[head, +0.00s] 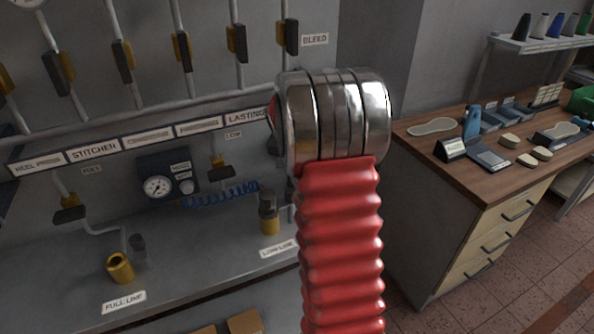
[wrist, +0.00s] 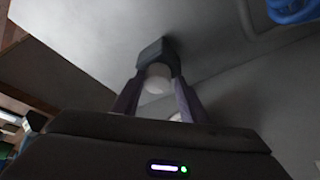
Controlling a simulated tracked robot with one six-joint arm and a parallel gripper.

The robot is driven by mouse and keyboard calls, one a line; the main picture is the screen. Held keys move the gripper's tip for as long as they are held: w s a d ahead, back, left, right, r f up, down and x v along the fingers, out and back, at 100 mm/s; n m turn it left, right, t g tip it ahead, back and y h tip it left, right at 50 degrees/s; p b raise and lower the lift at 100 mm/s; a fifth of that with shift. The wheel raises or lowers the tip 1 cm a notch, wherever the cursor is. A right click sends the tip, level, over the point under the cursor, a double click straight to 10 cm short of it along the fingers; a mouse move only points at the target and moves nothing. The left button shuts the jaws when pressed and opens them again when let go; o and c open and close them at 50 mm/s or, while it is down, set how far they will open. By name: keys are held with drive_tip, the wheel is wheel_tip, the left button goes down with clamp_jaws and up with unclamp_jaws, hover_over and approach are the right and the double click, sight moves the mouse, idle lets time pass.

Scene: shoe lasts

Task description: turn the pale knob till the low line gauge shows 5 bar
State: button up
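In the head view a dark panel (head: 147,165) on the grey wall carries a round white gauge (head: 157,187). Its needle is too small to read. My gripper is out of sight in the head view. In the wrist view my gripper (wrist: 159,82) has its two purplish fingers apart. A pale round thing (wrist: 157,79) shows between the fingertips, in front of a dark grey block (wrist: 155,51). I cannot tell whether the fingers touch it or whether it is this knob.
My red arm and its metal rings cover the middle of the head view. A blue coiled hose (head: 225,195) runs right from the panel. A brass fitting (head: 119,266) and a low line label (head: 278,249) are on the ledge. A wooden desk (head: 470,165) stands at right.

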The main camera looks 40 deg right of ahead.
drive_tip(key=shift+o, duration=1.2)
drive_tip(key=shift+d, duration=0.1)
drive_tip(key=v, duration=0.6)
drive_tip(key=shift+w+a+r, duration=0.1)
drive_tip(key=shift+r, duration=0.4)
drive_tip(key=shift+w+a+r, duration=0.1)
drive_tip(key=shift+a+r, duration=0.05)
drive_tip(key=shift+r, duration=0.35)
drive_tip(key=shift+a, duration=0.1)
drive_tip(key=shift+s+a+r, duration=0.1)
drive_tip(key=shift+s+a, duration=0.05)
drive_tip(key=shift+s, duration=0.25)
